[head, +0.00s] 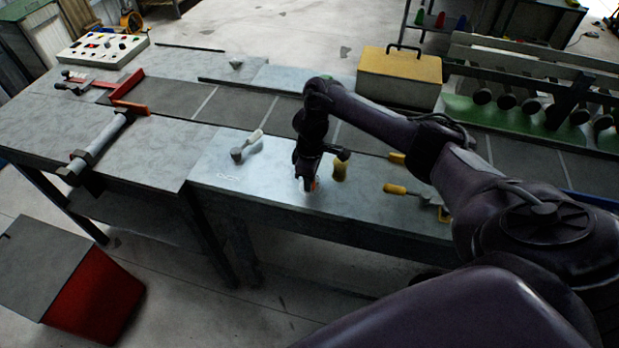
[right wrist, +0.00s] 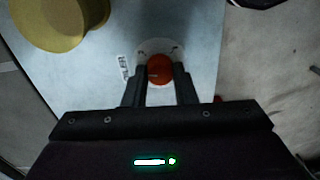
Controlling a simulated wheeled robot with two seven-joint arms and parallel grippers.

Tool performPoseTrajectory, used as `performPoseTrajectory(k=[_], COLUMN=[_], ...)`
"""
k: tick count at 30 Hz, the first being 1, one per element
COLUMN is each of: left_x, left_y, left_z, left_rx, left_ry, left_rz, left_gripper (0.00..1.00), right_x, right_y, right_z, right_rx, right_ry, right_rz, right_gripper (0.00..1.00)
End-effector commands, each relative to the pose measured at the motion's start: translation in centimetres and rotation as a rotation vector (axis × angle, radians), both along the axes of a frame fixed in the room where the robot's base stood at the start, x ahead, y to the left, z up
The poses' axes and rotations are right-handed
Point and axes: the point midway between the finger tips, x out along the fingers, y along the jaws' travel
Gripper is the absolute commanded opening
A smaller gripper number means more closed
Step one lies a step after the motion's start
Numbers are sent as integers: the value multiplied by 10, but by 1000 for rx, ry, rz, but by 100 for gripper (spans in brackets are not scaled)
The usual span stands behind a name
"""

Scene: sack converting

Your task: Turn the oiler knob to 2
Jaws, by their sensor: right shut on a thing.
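The oiler knob is a round orange-red knob (right wrist: 160,70) on a white round dial plate (right wrist: 145,46), set on the grey bench top. My right gripper (right wrist: 160,82) is shut on the knob, with one dark finger on each side of it. In the head view a small bit of the orange knob (head: 314,184) shows under my right gripper (head: 308,180). The dial's marks are too small and partly hidden, so I cannot read the setting. My left gripper is not in view.
A yellow oiler body (head: 340,169) stands close to the right of my gripper. A scoop-like tool (head: 246,148) lies to the left, and a yellow-handled tool (head: 405,191) to the right. A yellow toolbox (head: 399,78) stands behind. The bench front edge is near.

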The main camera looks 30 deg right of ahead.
Motion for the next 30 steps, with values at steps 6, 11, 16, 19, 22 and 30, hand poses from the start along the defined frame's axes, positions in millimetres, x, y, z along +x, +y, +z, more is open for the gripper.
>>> performPoseTrajectory(k=[6,11,16,19,22,30], left_x=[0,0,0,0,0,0], left_y=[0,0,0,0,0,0], left_z=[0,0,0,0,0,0], left_rx=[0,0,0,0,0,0], left_ry=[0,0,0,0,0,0], left_rz=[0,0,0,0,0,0], left_gripper=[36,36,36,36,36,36], right_x=[2,2,2,2,2,2], right_y=[-1,-2,-2,-2,-2,-2], right_z=[2,3,2,3,3,3], right_rx=[0,0,0,-1,-1,1], right_ry=[-5,-7,-5,-6,-7,-7], right_rz=[-201,-332,-444,-493,-531,-579], right_gripper=[2,2,2,2,2,2])
